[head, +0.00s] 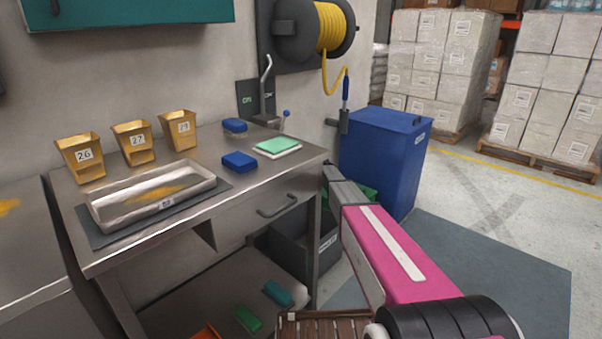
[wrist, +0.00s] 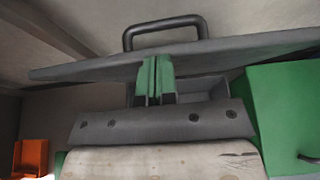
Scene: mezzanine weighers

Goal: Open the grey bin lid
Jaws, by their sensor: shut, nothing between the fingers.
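A flat dark grey lid (wrist: 235,50) spans the wrist view, seen nearly edge-on. A dark bar handle (wrist: 165,23) stands up from it. My gripper (wrist: 156,60) has its green fingers together and empty. The fingertips overlap the lid's near edge, just below the handle; I cannot tell whether they touch it. In the head view a dark grey bin (head: 291,250) with a small label stands under the bench, partly hidden by the bench leg. The gripper's fingers cannot be made out in the head view.
A green box (wrist: 285,105) is close on the right in the wrist view, an orange one (wrist: 30,155) at lower left. The steel bench (head: 205,215) with its drawer handle (head: 277,206) stands above the bin. A blue bin (head: 385,150) stands to the right. Floor at right is clear.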

